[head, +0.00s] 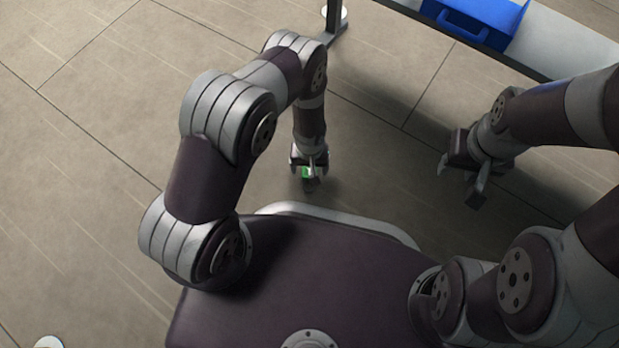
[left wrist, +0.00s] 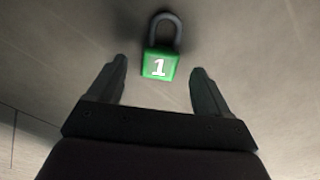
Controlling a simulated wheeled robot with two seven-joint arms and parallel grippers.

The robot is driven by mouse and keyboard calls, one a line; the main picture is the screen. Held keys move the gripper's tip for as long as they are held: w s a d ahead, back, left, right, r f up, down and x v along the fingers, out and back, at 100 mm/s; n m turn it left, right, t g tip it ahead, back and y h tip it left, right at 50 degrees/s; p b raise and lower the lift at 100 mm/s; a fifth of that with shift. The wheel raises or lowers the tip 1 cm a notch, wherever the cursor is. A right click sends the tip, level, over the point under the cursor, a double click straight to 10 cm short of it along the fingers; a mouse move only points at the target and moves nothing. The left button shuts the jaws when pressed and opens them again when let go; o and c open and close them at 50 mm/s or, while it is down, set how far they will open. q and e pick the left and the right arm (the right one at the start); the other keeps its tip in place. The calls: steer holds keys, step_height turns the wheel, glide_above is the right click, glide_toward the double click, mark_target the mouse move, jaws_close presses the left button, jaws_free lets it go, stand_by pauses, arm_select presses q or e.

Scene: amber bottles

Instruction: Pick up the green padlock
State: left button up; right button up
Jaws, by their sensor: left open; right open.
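The green padlock (left wrist: 160,66) lies on the floor in the left wrist view. It has a white "1" on its body and a dark shackle pointing away from my gripper. My left gripper (left wrist: 158,78) is open, with one finger to each side of the padlock and a gap on both sides. In the head view the padlock (head: 306,173) is a small green patch, partly hidden by my left gripper (head: 309,170), which points down over it. My right gripper (head: 468,175) is open and empty, well to the right.
A blue container (head: 474,18) sits on a pale table (head: 560,45) at the top right. A table leg (head: 334,30) stands on the floor at the top.

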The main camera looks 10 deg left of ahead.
arm_select(q)
step_height(320, 180, down, 3)
steer(key=shift+r+b, duration=0.15)
steer(key=shift+b, duration=0.25)
steer(key=shift+r, duration=0.15)
steer(key=c, duration=1.2)
arm_select(e)
step_height(320, 180, down, 2)
steer(key=shift+f, duration=0.1)
arm_select(q)
step_height(320, 180, up, 5)
steer(key=p, duration=0.4)
steer(key=shift+p, duration=0.4)
steer(key=w+d+r+p, duration=0.4)
steer(key=w+d+r, duration=0.2)
steer(key=w+d, duration=0.1)
steer(key=shift+w+d, duration=0.3)
steer(key=shift+w, duration=0.6)
arm_select(e)
step_height(320, 180, up, 9)
